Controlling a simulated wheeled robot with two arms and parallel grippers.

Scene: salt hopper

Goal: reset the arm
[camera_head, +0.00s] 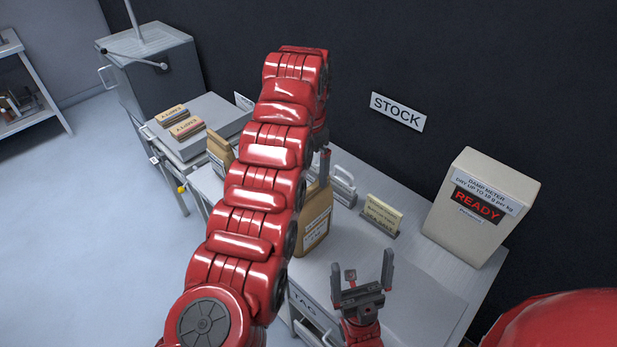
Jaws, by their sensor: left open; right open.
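My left arm (262,178), red and segmented, rises from the bottom left across the middle of the view and bends over at its top. My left gripper (325,166) is mostly hidden behind that arm; only a dark finger shows, above a brown paper bag (316,222). Whether it touches the bag cannot be told. My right gripper (362,275) is open and empty, with its two dark fingers apart and pointing up in the picture, over the front part of the table (430,283).
A damp meter (482,206) reading "READY" stands at the table's right. A small labelled sign (381,214) and a metal handle (343,187) are near the bag. Another bag (219,152) is left of my arm. Two labelled blocks (186,126) lie on a bench farther left.

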